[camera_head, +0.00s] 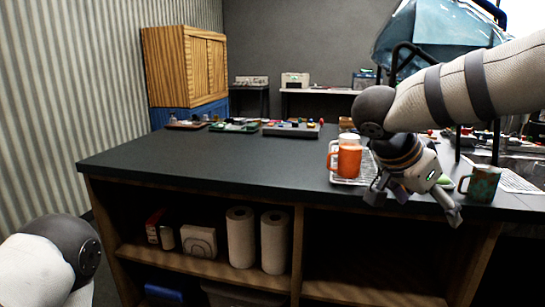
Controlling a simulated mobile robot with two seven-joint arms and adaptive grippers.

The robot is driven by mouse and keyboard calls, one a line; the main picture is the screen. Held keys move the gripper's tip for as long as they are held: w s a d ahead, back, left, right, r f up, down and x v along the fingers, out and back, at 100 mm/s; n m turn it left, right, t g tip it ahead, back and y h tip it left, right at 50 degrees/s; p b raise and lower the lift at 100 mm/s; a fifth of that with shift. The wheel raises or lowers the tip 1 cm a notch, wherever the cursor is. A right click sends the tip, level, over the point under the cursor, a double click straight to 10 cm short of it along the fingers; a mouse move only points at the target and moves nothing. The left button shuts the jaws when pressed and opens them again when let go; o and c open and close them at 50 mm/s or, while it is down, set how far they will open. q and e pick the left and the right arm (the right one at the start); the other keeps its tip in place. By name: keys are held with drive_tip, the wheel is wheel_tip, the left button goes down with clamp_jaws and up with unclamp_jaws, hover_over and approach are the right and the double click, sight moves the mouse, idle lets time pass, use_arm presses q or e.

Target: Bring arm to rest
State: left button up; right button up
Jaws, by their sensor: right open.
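My right arm comes in from the right, over the dark counter (215,158). Its gripper (414,205) hangs with its fingers spread apart and nothing visible between them, near the counter's front edge. An orange mug (348,160) stands just left of the gripper on a light rack or tray (345,181). A dark green patterned mug (482,185) stands to the right of the gripper. Part of my left arm shows at the bottom left; its gripper is out of view.
Trays with small parts (290,129) line the counter's back edge. Paper rolls (241,237) stand on the shelf below. The counter's left and middle are clear.

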drive_tip(key=w+d+f+n+t+h, duration=0.1)
drive_tip(key=w+f+n, duration=0.1)
drive_tip(key=f, duration=0.5)
drive_tip(key=w+d+f+n+t, duration=0.1)
drive_tip(key=w+f+n+t, duration=0.1)
drive_tip(key=f, duration=0.5)
drive_tip(key=s+a+f+n+t+y, duration=0.1)
drive_tip(key=s+f+n, duration=0.1)
drive_tip(key=s+f, duration=0.3)
drive_tip(key=s+a+f+n+y, duration=0.1)
drive_tip(key=s+f+n+y, duration=0.1)
drive_tip(key=f, duration=0.6)
drive_tip(key=s+a+f+n+g+y, duration=0.2)
drive_tip(key=s+f, duration=0.4)
drive_tip(key=s, duration=0.3)
drive_tip(key=s+a+f+n+g+y, duration=0.2)
drive_tip(key=s+f, duration=0.3)
drive_tip(key=s, duration=0.4)
drive_tip(key=s+n+g+y, duration=0.1)
drive_tip(key=s+g, duration=0.3)
drive_tip(key=s, duration=1.2)
drive_tip(key=shift+a+f+y, duration=0.3)
drive_tip(key=shift+a+f, duration=0.1)
drive_tip(key=shift+s, duration=0.1)
